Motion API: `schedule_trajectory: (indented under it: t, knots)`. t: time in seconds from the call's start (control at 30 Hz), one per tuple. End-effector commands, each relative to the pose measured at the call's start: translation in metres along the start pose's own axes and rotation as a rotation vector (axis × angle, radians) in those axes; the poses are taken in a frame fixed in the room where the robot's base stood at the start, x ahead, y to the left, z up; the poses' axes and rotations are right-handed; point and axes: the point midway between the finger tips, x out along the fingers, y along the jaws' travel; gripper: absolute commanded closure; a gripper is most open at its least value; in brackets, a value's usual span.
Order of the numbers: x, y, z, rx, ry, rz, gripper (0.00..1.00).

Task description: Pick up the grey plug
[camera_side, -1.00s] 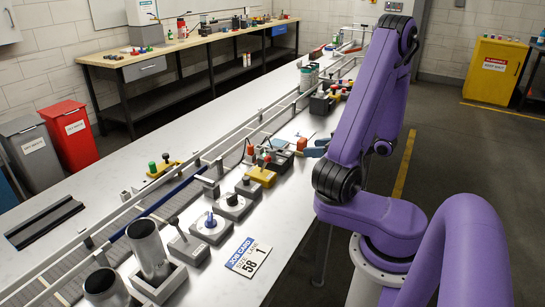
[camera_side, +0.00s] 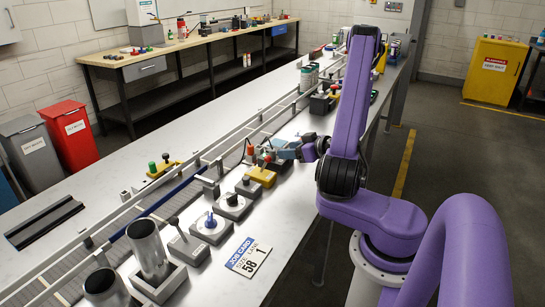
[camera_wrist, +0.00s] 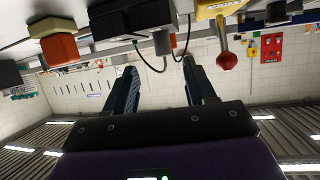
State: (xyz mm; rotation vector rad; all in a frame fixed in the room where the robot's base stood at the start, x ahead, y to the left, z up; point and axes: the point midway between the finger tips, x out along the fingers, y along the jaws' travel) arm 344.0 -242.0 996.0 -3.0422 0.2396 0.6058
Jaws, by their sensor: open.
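In the wrist view, a short grey cylinder (camera_wrist: 162,42), which looks like the grey plug, sticks out from a black box (camera_wrist: 130,22) with a thin dark cable beside it. My gripper (camera_wrist: 160,68) is open and empty, its two dark fingers apart. The cylinder shows between and beyond the fingertips, and I see no contact. In the side view my gripper (camera_side: 276,152) is low over the table among small fixtures; the plug cannot be made out there.
A yellow block (camera_side: 262,176) stands close to the gripper. Grey blocks, one with a blue peg (camera_side: 210,219), line the table nearer the camera. A conveyor rail (camera_side: 180,180) runs behind them. In the wrist view a red ball knob (camera_wrist: 227,60) and an orange block (camera_wrist: 60,48) flank the black box.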

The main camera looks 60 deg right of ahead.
Motion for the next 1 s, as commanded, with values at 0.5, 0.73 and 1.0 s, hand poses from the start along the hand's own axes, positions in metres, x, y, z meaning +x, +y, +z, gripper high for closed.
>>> schedule_trajectory:
  t: [0.5, 0.73, 1.0]
  knots:
    - [0.046, -0.005, -0.001, -0.002, 0.000, -0.005, 0.45]
    - [0.073, -0.006, -0.001, 0.000, 0.000, -0.001, 0.45]
    - [0.077, -0.005, -0.002, 0.001, 0.001, 0.000, 0.45]
